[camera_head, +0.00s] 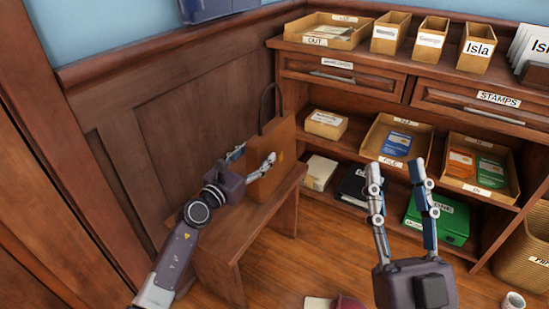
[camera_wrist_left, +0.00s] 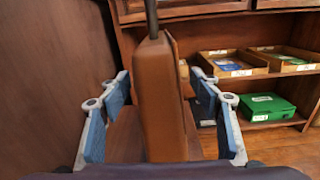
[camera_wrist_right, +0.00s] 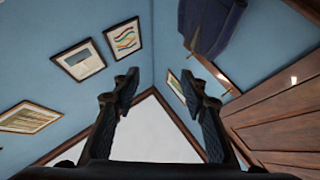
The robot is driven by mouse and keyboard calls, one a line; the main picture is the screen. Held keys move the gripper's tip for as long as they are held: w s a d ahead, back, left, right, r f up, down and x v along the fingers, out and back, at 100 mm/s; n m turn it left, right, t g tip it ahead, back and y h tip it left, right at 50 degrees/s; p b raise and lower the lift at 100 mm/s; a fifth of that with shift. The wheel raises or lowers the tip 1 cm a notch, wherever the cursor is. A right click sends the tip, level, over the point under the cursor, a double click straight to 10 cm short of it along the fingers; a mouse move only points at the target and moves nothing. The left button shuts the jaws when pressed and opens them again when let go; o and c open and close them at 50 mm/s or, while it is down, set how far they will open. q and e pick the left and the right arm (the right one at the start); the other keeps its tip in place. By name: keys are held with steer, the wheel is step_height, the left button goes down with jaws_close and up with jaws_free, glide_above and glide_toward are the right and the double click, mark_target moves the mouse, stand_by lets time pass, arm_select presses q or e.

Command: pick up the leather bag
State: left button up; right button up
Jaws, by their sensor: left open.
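The brown leather bag (camera_head: 284,145) stands upright on a wooden bench (camera_head: 222,238) against the panelled wall, its dark handle rising above it. My left gripper (camera_head: 256,158) is open at the bag, with one finger on each side. In the left wrist view the bag (camera_wrist_left: 160,100) stands between the two spread fingers (camera_wrist_left: 162,82), with a gap visible on both sides. My right gripper (camera_head: 396,165) is open and empty, held up in front of the shelves. In the right wrist view its fingers (camera_wrist_right: 160,78) are spread with nothing between them.
A wooden bookcase (camera_head: 355,92) with labelled boxes and trays stands behind and right of the bench. A green box (camera_head: 450,222) sits on its bottom shelf. Floor beside the bench is mostly clear.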

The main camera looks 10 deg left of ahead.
arm_select(q)
jaws_close()
stand_by(0.5)
steer(key=shift+r, duration=0.1)
